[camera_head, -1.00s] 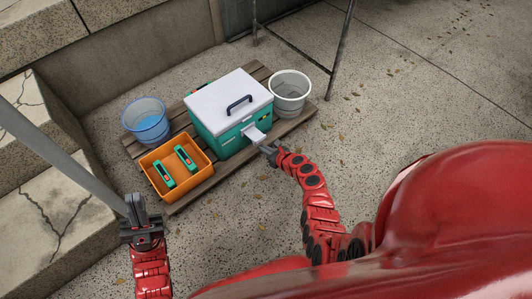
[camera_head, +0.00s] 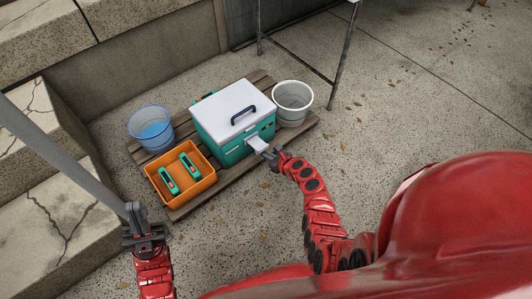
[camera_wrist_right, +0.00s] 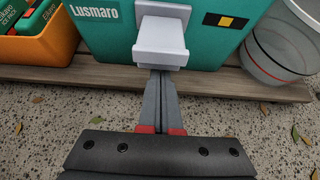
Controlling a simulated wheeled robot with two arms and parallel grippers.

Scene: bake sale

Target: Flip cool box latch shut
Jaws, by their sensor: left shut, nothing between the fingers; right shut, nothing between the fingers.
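The cool box (camera_head: 222,147) is teal with a white lid (camera_head: 232,104) and a dark handle, and the lid lies closed on it. Its white latch (camera_head: 258,144) sticks outward from the front; it also shows in the right wrist view (camera_wrist_right: 160,42). My right gripper (camera_head: 268,153) is shut and empty, with its fingertips just under the latch's outer end in the right wrist view (camera_wrist_right: 157,75). I cannot tell whether they touch it. My left gripper (camera_head: 136,214) is shut and empty, low at the left, well away from the box.
The box stands on a wooden pallet (camera_head: 187,205). An orange crate (camera_head: 207,182) with green-and-red packs and a blue-rimmed tub (camera_head: 134,131) stand left of it. A white bucket (camera_head: 293,106) stands close on its right. Concrete steps (camera_head: 55,205) are at the left; the floor in front is clear.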

